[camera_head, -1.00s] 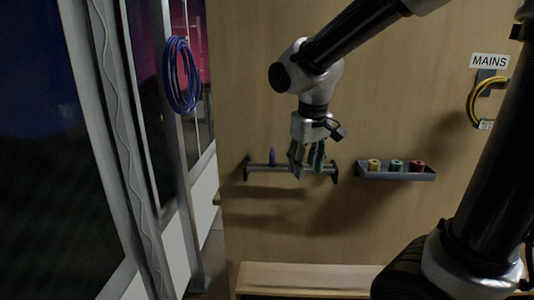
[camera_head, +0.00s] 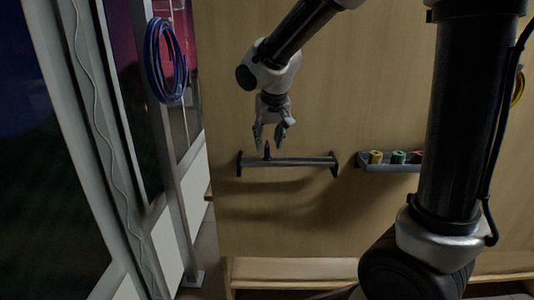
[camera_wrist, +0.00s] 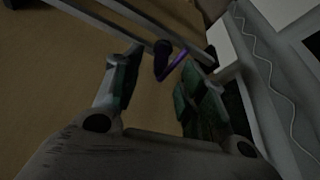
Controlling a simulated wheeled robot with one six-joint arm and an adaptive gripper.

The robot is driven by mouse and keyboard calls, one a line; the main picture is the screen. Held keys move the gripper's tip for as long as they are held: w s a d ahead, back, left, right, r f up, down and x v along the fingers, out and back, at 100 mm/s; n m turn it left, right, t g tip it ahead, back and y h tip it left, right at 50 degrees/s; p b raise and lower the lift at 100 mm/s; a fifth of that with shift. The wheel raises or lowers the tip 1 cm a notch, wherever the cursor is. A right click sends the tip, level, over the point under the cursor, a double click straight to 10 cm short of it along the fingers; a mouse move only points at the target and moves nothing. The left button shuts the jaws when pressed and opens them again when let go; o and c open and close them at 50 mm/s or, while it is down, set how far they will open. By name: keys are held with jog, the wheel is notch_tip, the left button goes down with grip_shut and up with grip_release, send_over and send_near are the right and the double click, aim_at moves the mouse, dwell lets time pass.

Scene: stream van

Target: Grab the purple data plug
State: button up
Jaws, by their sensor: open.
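The purple data plug (camera_head: 267,151) stands upright on a dark rail (camera_head: 300,161) fixed to the wooden wall, near its left end. In the head view my gripper (camera_head: 270,137) points down over it, fingers open on either side of the plug's top. In the wrist view the plug (camera_wrist: 162,58) appears dark, with a bright purple strip beside it, between the open fingers of my gripper (camera_wrist: 166,72) near their tips. I cannot tell whether a finger touches it.
A tray (camera_head: 390,168) of yellow, green and red pieces hangs right of the rail, partly hidden by my arm. A coiled blue cable (camera_head: 152,60) hangs on the left post. A wooden ledge (camera_head: 290,270) is below.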

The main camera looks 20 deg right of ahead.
aim_at(267, 155)
jog(key=x, duration=0.3)
jog(key=shift+f, duration=0.25)
grip_shut()
jog(key=shift+r, duration=0.1)
